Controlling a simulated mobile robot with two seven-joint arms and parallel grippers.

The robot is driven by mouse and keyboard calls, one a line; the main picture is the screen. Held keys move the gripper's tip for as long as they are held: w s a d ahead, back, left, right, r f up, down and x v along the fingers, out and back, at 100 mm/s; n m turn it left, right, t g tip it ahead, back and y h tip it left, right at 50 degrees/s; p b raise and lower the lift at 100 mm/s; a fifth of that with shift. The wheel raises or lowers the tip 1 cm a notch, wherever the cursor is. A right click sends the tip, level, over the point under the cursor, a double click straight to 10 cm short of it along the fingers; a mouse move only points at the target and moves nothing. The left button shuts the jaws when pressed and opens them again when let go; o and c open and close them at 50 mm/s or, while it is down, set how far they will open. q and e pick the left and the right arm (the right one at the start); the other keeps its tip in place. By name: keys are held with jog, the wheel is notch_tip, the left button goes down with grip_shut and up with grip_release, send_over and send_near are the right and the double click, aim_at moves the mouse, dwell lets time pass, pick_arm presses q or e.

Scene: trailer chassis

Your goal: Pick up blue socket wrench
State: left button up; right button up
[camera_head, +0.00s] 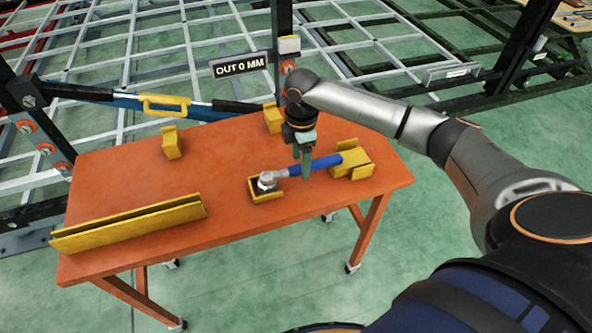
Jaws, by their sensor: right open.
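The blue socket wrench (325,162) lies near the right side of the orange table (140,190). Its silver head (268,180) rests in a small yellow holder (265,196) and its handle end is at a second yellow holder (362,170). My right gripper (306,176) points down at the wrench's handle, with its fingers overlapping the handle near the head. The gripper is open. The fingers hide a short part of the handle, and I cannot tell whether they touch it. My left gripper is not in view.
A long yellow rack (130,224) stands at the table's front left. Yellow blocks (172,143) (272,118) stand toward the back. A blue and black bar with a yellow handle (165,104) runs behind the table. The table's middle is clear.

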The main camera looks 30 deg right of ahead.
jog(key=shift+f, duration=1.4)
grip_shut()
jog(key=shift+r, duration=0.1)
